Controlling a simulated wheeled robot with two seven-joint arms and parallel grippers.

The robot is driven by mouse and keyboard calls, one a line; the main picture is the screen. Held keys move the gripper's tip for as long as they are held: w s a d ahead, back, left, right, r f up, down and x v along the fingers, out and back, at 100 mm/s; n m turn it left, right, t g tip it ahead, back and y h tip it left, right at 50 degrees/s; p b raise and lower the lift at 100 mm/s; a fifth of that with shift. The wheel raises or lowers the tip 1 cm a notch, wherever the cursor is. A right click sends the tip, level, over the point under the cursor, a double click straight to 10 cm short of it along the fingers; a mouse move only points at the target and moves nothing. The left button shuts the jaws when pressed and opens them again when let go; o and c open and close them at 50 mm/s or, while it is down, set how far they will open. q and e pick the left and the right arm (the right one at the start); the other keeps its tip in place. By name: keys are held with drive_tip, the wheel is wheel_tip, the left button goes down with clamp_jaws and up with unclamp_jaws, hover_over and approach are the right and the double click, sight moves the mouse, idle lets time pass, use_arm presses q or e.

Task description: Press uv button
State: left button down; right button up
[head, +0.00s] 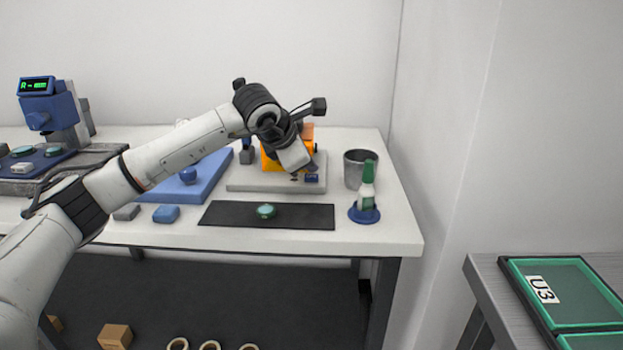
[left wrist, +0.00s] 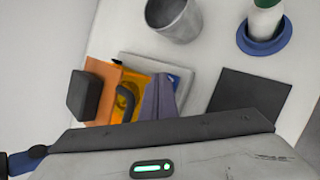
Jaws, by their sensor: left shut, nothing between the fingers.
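A unit with an orange-yellow housing (head: 270,163) stands on a light grey base plate (head: 245,184). A small dark blue part (head: 312,178) is at the base's front right; I cannot read whether it is the uv button. My left gripper (head: 297,174) is over the unit's front, pointing down, and hides part of it. In the left wrist view the shut, empty fingers (left wrist: 160,95) reach over the base, beside the orange housing (left wrist: 104,82). Contact with the button cannot be told. My right gripper is not in view.
A metal cup (head: 353,168) and a green-capped bottle (head: 367,188) in a blue holder stand right. A black mat (head: 222,214) with a green disc (head: 266,211) lies in front. A blue block (head: 166,214) lies left of the mat.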

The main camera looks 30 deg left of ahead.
sight(309, 179)
use_arm(q)
drive_tip(key=shift+f+b, duration=0.5)
drive_tip(key=shift+f, duration=0.2)
idle(0.7)
drive_tip(key=shift+r, duration=0.1)
drive_tip(key=shift+r+p, duration=0.6)
drive_tip(key=shift+r, duration=0.05)
drive_tip(key=shift+w+r, duration=0.1)
drive_tip(key=shift+r, duration=0.05)
drive_tip(key=shift+r+p, duration=1.9)
drive_tip(key=shift+r, duration=0.7)
drive_tip(key=shift+f, duration=0.1)
